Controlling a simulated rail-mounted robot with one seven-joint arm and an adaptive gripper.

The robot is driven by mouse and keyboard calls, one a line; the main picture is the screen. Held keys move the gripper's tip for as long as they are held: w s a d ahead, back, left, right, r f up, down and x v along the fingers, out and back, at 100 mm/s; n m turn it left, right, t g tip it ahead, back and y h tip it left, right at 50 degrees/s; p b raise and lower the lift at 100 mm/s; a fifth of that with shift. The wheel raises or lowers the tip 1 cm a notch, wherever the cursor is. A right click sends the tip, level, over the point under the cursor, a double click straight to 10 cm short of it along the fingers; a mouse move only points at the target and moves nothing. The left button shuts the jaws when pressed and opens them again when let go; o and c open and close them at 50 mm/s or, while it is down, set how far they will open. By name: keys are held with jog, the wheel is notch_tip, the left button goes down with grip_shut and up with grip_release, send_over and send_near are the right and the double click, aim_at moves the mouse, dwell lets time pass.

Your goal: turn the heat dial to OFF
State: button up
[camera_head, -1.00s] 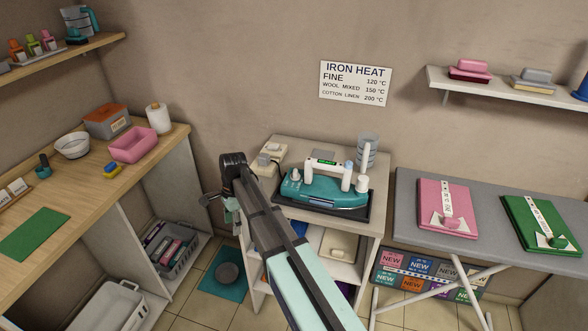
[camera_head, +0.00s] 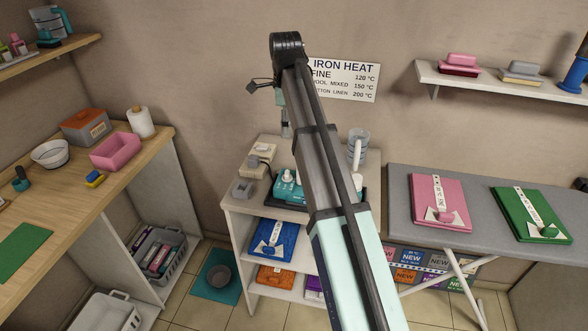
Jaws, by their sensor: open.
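The teal iron (camera_head: 290,190) lies on a dark tray on the white cabinet, and my arm hides most of it. A white knob (camera_head: 287,175), which looks like the heat dial, stands on its left end; its setting is too small to read. My gripper (camera_head: 286,132) hangs from the arm's far end, above and behind the knob and apart from it. It is small and partly hidden by the arm, open with nothing seen in it.
The white cabinet (camera_head: 240,205) also bears a small grey box (camera_head: 243,188), a cream block (camera_head: 262,152) and a clear jug (camera_head: 359,140). An IRON HEAT sign (camera_head: 360,84) hangs behind my arm. An ironing board (camera_head: 395,200) stands at right.

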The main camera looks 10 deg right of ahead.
aim_at(287, 172)
notch_tip(287, 172, down, 17)
jog(key=p, duration=0.4)
jog(key=c, duration=1.2)
